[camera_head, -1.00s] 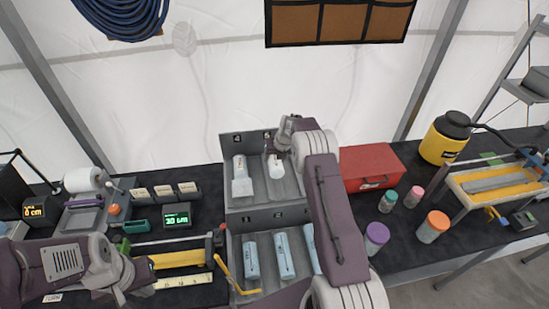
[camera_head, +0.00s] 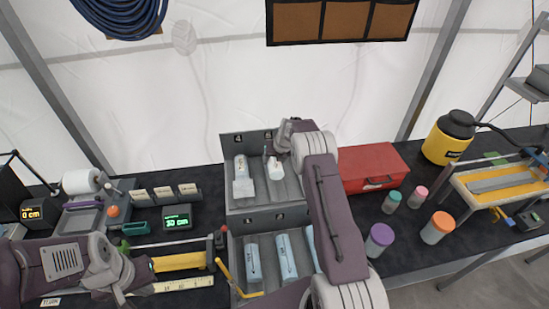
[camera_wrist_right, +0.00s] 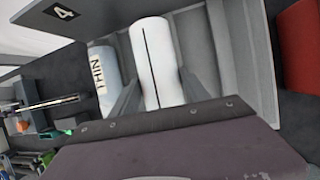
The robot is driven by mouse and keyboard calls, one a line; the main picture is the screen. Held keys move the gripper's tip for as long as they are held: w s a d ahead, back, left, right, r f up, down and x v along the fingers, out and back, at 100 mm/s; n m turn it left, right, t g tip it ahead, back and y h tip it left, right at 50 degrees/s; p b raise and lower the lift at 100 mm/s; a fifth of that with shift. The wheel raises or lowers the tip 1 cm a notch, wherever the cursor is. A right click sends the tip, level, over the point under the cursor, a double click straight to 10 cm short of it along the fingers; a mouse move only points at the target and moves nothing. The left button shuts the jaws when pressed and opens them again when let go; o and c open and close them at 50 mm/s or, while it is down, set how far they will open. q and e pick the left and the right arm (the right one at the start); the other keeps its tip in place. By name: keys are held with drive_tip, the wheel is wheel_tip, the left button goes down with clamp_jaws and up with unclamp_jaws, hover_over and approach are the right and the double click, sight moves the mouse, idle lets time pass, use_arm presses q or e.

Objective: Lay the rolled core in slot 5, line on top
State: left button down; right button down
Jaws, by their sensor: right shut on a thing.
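The rolled core (camera_wrist_right: 157,62) is a white cylinder with a dark line along its upward face in the right wrist view. It also shows in the head view (camera_head: 275,169), at slot 5 of the upper rack (camera_head: 292,187), beside slot 4. My right gripper (camera_wrist_right: 160,88) is shut on it, one finger on each side. I cannot tell whether the core touches the slot floor. A labelled roll (camera_head: 242,178) lies in slot 4; it also shows in the wrist view (camera_wrist_right: 104,68). My left gripper (camera_head: 148,274) is by the yellow bar; its fingers are unclear.
A red toolbox (camera_head: 372,166) stands right of the rack. Lower slots hold pale blue rolls (camera_head: 286,256). Several lidded jars (camera_head: 380,238) stand at the right. A yellow bar (camera_head: 180,260) and a ruler lie at the left. My right arm hides part of the racks.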

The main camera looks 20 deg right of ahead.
drive_tip(key=shift+s+f+b, duration=0.15)
drive_tip(key=shift+f+b, duration=0.3)
drive_tip(key=shift+f, duration=0.5)
wheel_tip(320, 180, down, 3)
drive_tip(key=shift+f+b, duration=0.15)
drive_tip(key=shift+b, duration=0.8)
drive_tip(key=shift+f, duration=0.15)
drive_tip(key=shift+f, duration=0.3)
drive_tip(key=shift+c, duration=2.3)
unclamp_jaws()
drive_tip(key=shift+b, duration=0.3)
